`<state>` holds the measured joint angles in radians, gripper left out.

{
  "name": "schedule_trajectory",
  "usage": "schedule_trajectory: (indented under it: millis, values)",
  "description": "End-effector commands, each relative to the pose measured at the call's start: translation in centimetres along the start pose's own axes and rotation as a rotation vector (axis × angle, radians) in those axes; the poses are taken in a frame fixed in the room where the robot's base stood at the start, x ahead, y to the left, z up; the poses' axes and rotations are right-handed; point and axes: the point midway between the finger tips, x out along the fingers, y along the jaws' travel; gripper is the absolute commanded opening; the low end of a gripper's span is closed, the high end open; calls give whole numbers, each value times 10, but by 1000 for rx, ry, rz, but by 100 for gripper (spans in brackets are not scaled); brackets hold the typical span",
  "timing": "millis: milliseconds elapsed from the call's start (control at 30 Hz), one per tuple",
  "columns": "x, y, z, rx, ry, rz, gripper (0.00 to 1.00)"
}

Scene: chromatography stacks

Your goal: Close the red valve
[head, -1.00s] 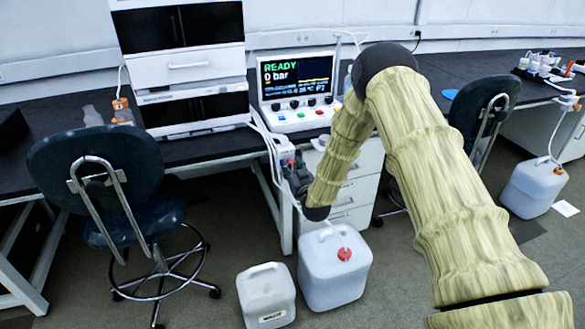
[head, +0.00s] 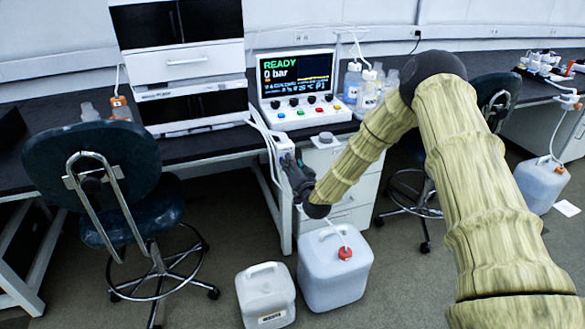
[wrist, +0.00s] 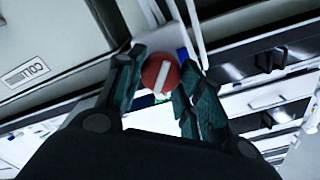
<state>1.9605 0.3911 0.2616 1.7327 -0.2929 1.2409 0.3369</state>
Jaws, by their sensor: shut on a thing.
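The red valve (wrist: 164,76) shows in the wrist view as a round red knob with a white bar across it. The bar runs nearly upright in that picture, leaning slightly right. My gripper (wrist: 160,84) has its fingers on either side of the knob and is shut on it. In the head view my gripper (head: 298,172) is at the white valve block (head: 284,146) on the bench's front edge, below the display instrument. The red knob cannot be made out in the head view, where my gripper covers that spot.
The instrument (head: 297,82) reads READY and 0 bar. Bottles (head: 366,88) stand right of it. Two white jugs (head: 335,272) (head: 267,296) stand on the floor under my arm. Chairs stand left (head: 98,170) and right (head: 420,190). Tubing runs close beside the valve.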

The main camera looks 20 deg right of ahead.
Motion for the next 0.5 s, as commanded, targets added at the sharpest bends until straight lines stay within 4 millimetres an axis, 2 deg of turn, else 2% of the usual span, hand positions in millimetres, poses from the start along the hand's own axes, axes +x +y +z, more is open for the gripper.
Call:
schedule_trajectory:
  millis: [500]
  values:
    - [-1, 6, 3, 492, 2, 2, 13]
